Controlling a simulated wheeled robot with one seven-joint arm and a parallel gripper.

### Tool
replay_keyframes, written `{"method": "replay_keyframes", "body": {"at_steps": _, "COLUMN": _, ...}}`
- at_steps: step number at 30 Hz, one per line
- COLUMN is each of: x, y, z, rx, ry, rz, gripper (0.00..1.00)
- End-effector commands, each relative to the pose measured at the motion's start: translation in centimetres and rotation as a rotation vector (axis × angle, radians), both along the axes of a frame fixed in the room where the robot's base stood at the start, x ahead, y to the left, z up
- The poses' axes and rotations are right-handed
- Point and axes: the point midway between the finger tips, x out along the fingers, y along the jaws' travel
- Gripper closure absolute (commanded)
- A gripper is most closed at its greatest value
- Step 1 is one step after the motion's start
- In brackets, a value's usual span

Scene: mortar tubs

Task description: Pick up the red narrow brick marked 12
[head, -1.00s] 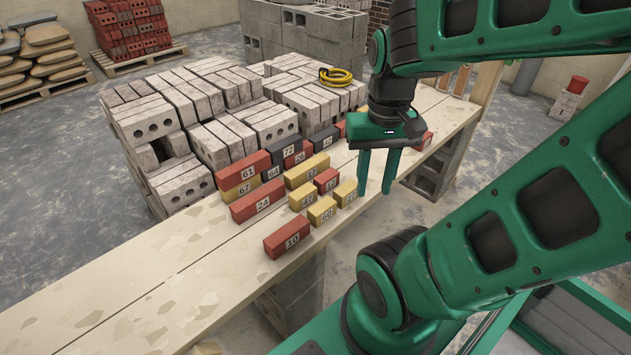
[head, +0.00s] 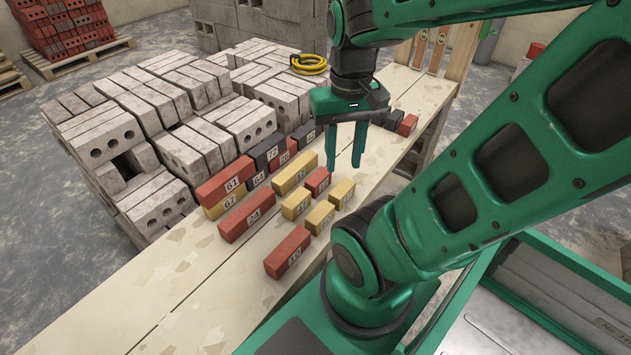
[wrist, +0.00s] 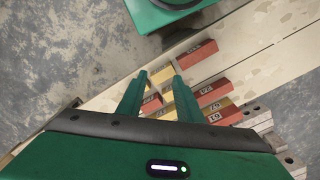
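A small red narrow brick (head: 317,181) stands on the plank table among yellow bricks. Its label is hard to read in the head view now. My gripper (head: 343,166) is open and empty, with its two green fingers pointing down. In the head view it appears just right of and above this brick, apart from it. In the wrist view my fingers (wrist: 160,76) are spread, and a small red brick (wrist: 151,102) shows partly between them, probably the same one. The left finger and gripper body hide part of it.
Yellow bricks (head: 297,203) flank it closely. Dark bricks (head: 267,153) stand behind. Grey block stacks (head: 180,150) lie beyond the table. The plank's near left (head: 190,300) is clear.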

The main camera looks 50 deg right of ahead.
Motion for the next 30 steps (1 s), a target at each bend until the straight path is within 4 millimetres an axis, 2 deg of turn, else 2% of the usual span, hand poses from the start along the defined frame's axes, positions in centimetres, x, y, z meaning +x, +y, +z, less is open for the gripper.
{"method": "replay_keyframes", "body": {"at_steps": 1, "x": 0.0, "y": 0.0, "z": 0.0, "rx": -0.001, "ry": 0.001, "rz": 0.0, "gripper": 0.54}}
{"method": "replay_keyframes", "body": {"at_steps": 3, "x": -1.0, "y": -0.1, "z": 0.4, "rx": -0.003, "ry": -0.012, "rz": -0.009, "gripper": 0.44}}
{"method": "replay_keyframes", "body": {"at_steps": 5, "x": -0.5, "y": -0.4, "z": 0.4, "rx": -0.01, "ry": -0.009, "rz": -0.03, "gripper": 0.44}}
{"method": "replay_keyframes", "body": {"at_steps": 8, "x": 1.1, "y": -0.8, "z": -0.1, "rx": -0.029, "ry": 0.0, "rz": -0.089, "gripper": 0.44}}
{"method": "replay_keyframes", "body": {"at_steps": 14, "x": 6.0, "y": -3.5, "z": -2.3, "rx": -0.074, "ry": 0.014, "rz": -0.273, "gripper": 0.44}}
{"method": "replay_keyframes", "body": {"at_steps": 20, "x": 10.8, "y": -6.4, "z": -6.1, "rx": -0.089, "ry": 0.013, "rz": -0.465, "gripper": 0.44}}
{"method": "replay_keyframes", "body": {"at_steps": 24, "x": 13.9, "y": -8.3, "z": -9.6, "rx": -0.079, "ry": 0.008, "rz": -0.602, "gripper": 0.44}}
{"method": "replay_keyframes", "body": {"at_steps": 30, "x": 17.1, "y": -10.1, "z": -14.3, "rx": -0.047, "ry": -0.001, "rz": -0.768, "gripper": 0.44}}
